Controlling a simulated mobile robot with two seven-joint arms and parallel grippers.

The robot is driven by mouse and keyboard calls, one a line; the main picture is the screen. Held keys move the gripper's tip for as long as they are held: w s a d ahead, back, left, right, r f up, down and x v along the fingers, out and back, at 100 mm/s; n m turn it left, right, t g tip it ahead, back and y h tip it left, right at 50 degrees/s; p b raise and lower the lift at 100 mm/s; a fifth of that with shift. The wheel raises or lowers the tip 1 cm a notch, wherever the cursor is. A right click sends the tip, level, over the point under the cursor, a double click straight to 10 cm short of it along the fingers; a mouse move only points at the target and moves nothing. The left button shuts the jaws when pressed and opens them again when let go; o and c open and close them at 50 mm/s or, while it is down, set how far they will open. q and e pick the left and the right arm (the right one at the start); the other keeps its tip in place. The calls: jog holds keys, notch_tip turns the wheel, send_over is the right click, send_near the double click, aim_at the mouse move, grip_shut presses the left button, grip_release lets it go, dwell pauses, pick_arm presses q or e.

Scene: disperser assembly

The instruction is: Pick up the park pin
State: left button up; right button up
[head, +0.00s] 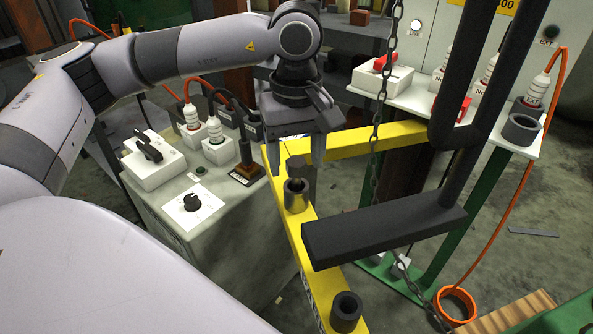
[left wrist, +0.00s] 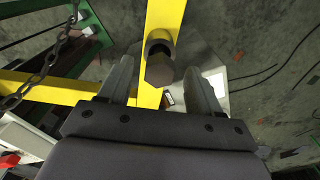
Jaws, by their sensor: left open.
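The park pin (head: 296,168), dark with a many-sided head, stands in a dark round socket (head: 295,196) on the yellow beam. In the left wrist view the pin head (left wrist: 160,70) shows between my two fingers, with a gap on each side. My left gripper (head: 296,160) points down over the pin, open, its fingers either side of the pin head. Whether the fingers reach low enough to flank its shaft I cannot tell. My right gripper is not in view.
A second dark socket (head: 346,308) stands lower on the yellow beam (head: 318,257). A thick black bar (head: 385,234) hangs right of the gripper, near a chain (head: 378,110). A grey control box (head: 215,222) with switches and connectors stands to the left.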

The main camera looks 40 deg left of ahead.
pick_arm(q)
jog(key=shift+f, duration=0.75)
grip_shut()
jog(key=shift+r, duration=0.2)
